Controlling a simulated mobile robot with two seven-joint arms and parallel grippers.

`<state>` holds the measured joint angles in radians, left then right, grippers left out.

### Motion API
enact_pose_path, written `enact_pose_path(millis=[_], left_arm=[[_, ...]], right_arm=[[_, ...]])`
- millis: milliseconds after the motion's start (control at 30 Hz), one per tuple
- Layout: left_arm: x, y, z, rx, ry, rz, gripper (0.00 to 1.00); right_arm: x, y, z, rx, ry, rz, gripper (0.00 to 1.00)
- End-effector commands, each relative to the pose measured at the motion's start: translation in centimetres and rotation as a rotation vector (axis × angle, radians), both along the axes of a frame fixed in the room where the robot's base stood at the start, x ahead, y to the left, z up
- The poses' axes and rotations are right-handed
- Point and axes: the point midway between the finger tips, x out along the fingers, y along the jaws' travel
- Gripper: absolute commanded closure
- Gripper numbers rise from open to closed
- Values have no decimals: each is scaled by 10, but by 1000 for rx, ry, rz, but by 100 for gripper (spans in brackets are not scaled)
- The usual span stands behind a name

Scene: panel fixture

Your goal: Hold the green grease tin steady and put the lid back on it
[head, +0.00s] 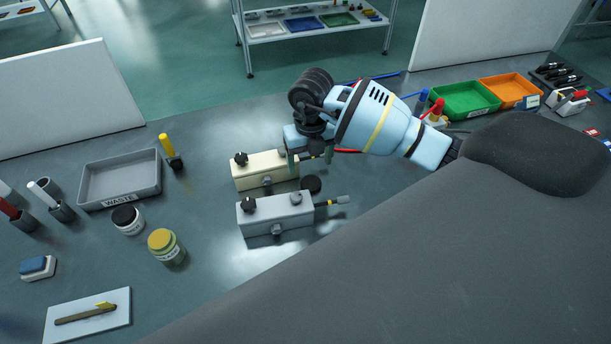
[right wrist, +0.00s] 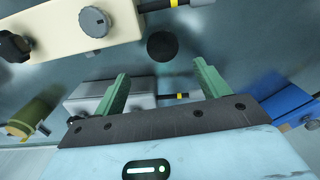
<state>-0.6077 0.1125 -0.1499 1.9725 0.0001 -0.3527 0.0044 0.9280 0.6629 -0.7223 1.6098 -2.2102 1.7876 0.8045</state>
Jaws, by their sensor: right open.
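The grease tin (head: 166,251) stands upright on the bench, left of the grey box. It has an olive-green body with a pale label and a yellow top. It also shows at the left edge of the right wrist view (right wrist: 36,112). A round black disc (head: 311,184), which looks like a lid, lies flat beside the cream and grey boxes; the right wrist view shows it whole (right wrist: 162,46). My right gripper (head: 309,158) is open and empty above the boxes, its green fingers (right wrist: 161,71) apart and pointing towards the disc. My left gripper is out of view.
A cream box (head: 262,172) and a grey box (head: 272,217) with knobs and side plugs crowd the disc.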

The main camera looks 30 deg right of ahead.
Motion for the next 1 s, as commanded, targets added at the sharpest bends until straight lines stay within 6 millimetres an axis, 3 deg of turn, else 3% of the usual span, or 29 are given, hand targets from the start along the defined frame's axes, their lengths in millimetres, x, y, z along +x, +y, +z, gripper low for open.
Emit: enact_pose_path(millis=[267, 500, 833, 1000], left_arm=[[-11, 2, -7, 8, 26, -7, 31], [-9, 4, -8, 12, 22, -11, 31], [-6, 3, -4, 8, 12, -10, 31], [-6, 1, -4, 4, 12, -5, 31]], right_arm=[[0, 0, -3, 0, 2, 0, 26], [0, 0, -26, 1, 4, 0, 26], [1, -1, -28, 0, 1, 0, 26], [4, -5, -49, 1, 4, -1, 26]])
